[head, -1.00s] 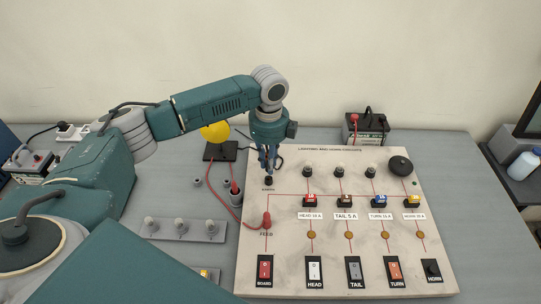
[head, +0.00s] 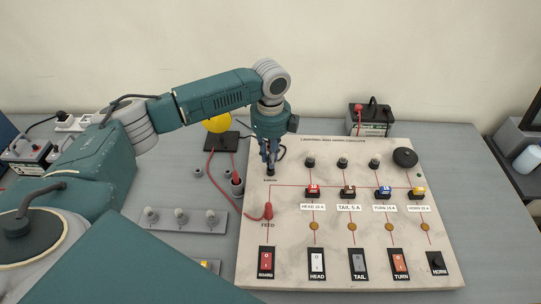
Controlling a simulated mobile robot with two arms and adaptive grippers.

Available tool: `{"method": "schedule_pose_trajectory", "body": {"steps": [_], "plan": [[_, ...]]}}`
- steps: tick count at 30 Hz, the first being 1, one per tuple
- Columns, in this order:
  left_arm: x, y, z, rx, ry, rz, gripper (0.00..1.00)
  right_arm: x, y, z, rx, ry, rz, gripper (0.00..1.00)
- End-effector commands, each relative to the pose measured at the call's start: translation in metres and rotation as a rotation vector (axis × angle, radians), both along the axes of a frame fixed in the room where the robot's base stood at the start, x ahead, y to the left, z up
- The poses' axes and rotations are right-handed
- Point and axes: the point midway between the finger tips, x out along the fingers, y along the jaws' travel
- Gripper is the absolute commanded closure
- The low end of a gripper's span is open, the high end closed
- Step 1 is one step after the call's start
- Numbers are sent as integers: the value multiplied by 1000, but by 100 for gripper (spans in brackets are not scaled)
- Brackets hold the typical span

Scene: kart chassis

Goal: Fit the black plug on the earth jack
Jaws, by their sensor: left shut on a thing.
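The black plug (head: 270,171) is at the upper left corner of the board (head: 335,245), right above the small printed label of the earth jack. My left gripper (head: 269,152) points down and is shut on the black plug from above. A black lead shows beside the fingers. The earth jack itself is hidden under the plug, so I cannot tell how far the plug is seated. My right gripper is not in view.
A red plug (head: 268,211) stands at the FEED label, with a red lead curving left. A yellow lamp (head: 217,123) on a black base stands behind. A battery box (head: 369,117) is behind the board. A grey strip with pegs (head: 182,220) lies left of the board.

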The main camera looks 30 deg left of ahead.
Motion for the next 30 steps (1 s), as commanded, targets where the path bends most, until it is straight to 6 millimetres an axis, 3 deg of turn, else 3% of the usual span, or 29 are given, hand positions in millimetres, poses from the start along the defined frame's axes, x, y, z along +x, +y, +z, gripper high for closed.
{"method": "schedule_pose_trajectory", "body": {"steps": [30], "plan": [[1,0,-14,0,0,0,100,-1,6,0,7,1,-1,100]]}}
